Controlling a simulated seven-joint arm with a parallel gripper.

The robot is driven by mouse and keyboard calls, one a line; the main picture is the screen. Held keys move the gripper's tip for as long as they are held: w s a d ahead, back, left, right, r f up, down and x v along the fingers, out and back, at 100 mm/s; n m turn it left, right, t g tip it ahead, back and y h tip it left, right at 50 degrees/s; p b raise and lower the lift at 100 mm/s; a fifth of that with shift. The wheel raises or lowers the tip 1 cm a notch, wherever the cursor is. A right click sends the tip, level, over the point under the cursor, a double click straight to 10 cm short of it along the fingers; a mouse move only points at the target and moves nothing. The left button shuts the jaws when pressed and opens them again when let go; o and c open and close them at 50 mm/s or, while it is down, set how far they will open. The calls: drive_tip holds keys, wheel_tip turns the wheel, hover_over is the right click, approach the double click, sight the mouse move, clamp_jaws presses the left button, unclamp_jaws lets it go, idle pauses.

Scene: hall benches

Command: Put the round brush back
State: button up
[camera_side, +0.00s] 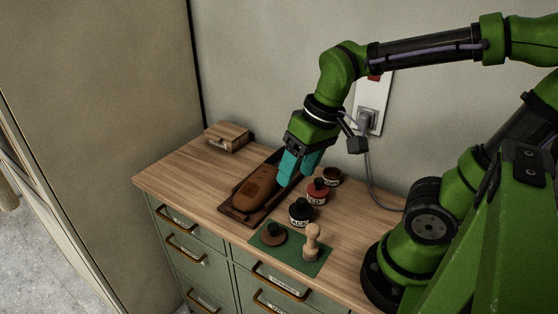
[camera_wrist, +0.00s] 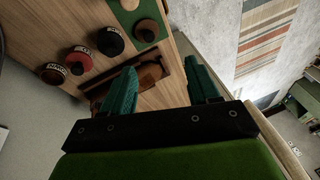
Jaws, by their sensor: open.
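Two brush-like items stand on a green mat (camera_side: 312,268) at the front of the cabinet top: a low, dark round one with a knob (camera_side: 270,235) and a pale wooden one with an upright handle (camera_side: 312,243). I cannot tell for certain which is the round brush. A dark wooden tray (camera_side: 234,215) behind the mat holds a long brown brush (camera_side: 254,191). My gripper (camera_side: 295,175) is open and empty over the tray's far end; its teal fingers also show in the wrist view (camera_wrist: 160,68). They partly hide the tray. The wrist view shows a round brown item (camera_wrist: 146,31) on the mat.
A black jar (camera_side: 301,212), a red jar (camera_side: 317,191) and a brown jar (camera_side: 332,176) stand in a row right of the tray. A small wooden box (camera_side: 228,137) is at the back left. A cable hangs from the wall socket (camera_side: 370,120). The left worktop is clear.

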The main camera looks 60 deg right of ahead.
drive_tip(key=r+t, duration=0.1)
drive_tip(key=r+m+t, duration=0.1)
drive_tip(key=t, duration=0.1)
drive_tip(key=r+t, duration=0.1)
drive_tip(key=r, duration=0.1)
drive_tip(key=shift+d+m, duration=0.3)
